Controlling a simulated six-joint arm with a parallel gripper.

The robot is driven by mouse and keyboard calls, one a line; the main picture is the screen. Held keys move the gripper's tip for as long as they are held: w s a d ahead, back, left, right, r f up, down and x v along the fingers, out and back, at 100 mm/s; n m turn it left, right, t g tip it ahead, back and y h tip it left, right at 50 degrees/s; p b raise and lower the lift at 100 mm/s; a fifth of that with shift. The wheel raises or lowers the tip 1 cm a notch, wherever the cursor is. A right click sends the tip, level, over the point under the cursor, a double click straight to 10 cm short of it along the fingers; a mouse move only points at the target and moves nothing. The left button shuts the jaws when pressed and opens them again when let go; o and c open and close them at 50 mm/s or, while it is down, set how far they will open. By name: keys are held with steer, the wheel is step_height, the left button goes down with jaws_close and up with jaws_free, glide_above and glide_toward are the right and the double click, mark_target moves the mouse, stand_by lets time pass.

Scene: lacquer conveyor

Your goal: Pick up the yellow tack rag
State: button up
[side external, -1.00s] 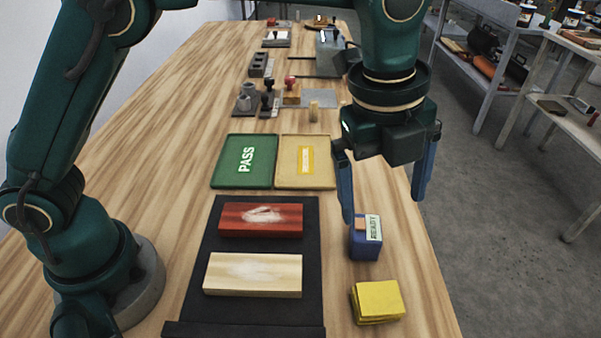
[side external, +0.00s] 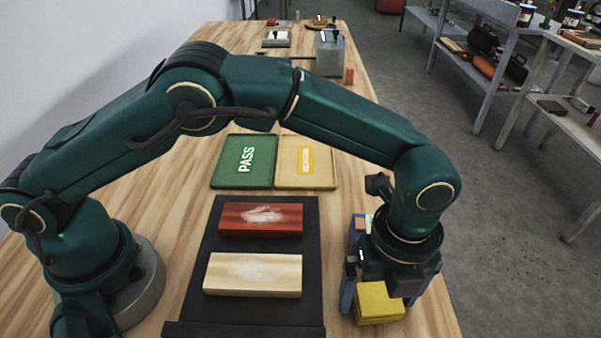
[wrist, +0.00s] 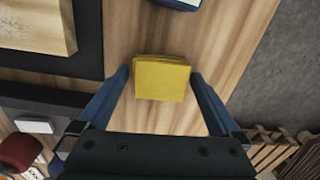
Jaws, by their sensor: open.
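The yellow tack rag (side external: 379,303) is a folded square stack lying on the wooden table at the front right, partly hidden by my gripper in the side view. My gripper (side external: 385,300) is over it, pointing down. In the wrist view the rag (wrist: 161,79) lies between the two blue fingers of my open gripper (wrist: 160,78), with a gap on each side. The fingers do not touch it. Whether the fingertips have reached the table is hard to tell.
A blue block with a label (side external: 358,228) stands just behind my gripper. A black mat (side external: 222,262) holds a red panel (side external: 261,220) and a cream panel (side external: 253,275). Behind are a green PASS tray (side external: 232,165) and a yellow tray (side external: 320,178). The table's right edge is near.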

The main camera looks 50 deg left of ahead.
mark_target(377, 293)
steer(key=c, duration=1.2)
steer(key=shift+r, duration=0.15)
steer(key=shift+c, duration=0.2)
steer(key=shift+r, duration=0.6)
steer(key=r, duration=0.3)
steer(key=shift+w+a, duration=0.15)
steer(key=shift+a, duration=0.15)
steer(key=w+a+r, duration=0.3)
steer(key=a+r, duration=0.3)
steer(key=a, duration=0.4)
steer(key=shift+a+r, duration=0.3)
